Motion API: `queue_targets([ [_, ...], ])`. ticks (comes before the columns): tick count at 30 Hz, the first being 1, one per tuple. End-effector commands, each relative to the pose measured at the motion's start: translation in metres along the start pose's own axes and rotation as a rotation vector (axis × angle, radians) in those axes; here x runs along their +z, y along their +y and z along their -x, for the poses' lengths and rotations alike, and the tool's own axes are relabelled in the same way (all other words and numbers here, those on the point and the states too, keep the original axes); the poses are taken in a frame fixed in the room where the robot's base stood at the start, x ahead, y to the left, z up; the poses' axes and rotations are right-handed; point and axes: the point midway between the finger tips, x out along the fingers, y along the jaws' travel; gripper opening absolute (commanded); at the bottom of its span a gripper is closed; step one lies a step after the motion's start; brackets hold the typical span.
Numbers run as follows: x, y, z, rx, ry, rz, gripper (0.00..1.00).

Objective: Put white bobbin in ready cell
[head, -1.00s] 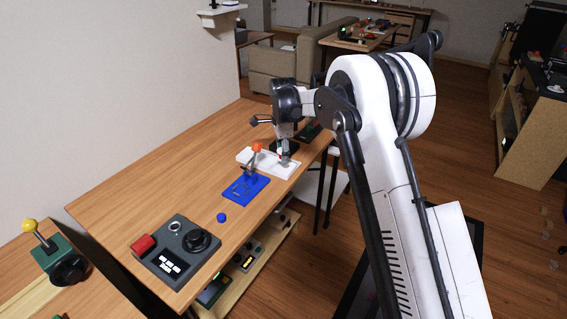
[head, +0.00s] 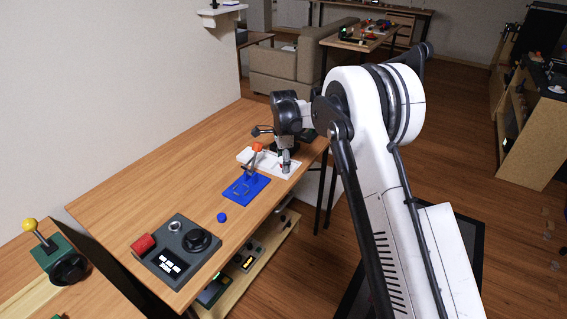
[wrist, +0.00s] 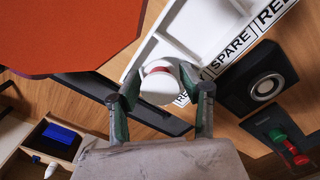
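The white bobbin (wrist: 157,88), with a reddish band at its top, is between the fingers of my gripper (wrist: 160,98) in the wrist view. Both fingertips appear to press against its sides. The white tray (wrist: 192,22) lies beyond it, with labels along its edge reading "SPARE" and, partly cut off, "RE". In the head view, my gripper (head: 286,165) is at the right end of the tray (head: 248,157).
A blue base (head: 246,188) with an orange-knobbed lever (head: 257,148) stands close to the tray. The large orange shape (wrist: 70,35) fills the wrist view's upper left. A black speaker-like box (wrist: 258,82) sits beside the tray. A blue cap (head: 222,217) and dark control panel (head: 178,250) are nearer.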

Motion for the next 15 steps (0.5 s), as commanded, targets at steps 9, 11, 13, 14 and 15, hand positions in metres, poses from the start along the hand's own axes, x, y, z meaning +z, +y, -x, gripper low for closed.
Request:
queue_targets([
  [9, 0.000, 0.000, 0.024, 0.000, 0.000, 0.000, 0.40],
  [11, 0.000, 0.000, 0.035, 0.000, 0.000, 0.000, 0.40],
  [13, 0.000, 0.000, 0.051, 0.000, 0.000, 0.000, 0.40],
  [14, 0.000, 0.000, 0.057, 0.000, 0.000, 0.000, 0.40],
  [15, 0.000, 0.000, 0.065, 0.000, 0.000, 0.000, 0.40],
])
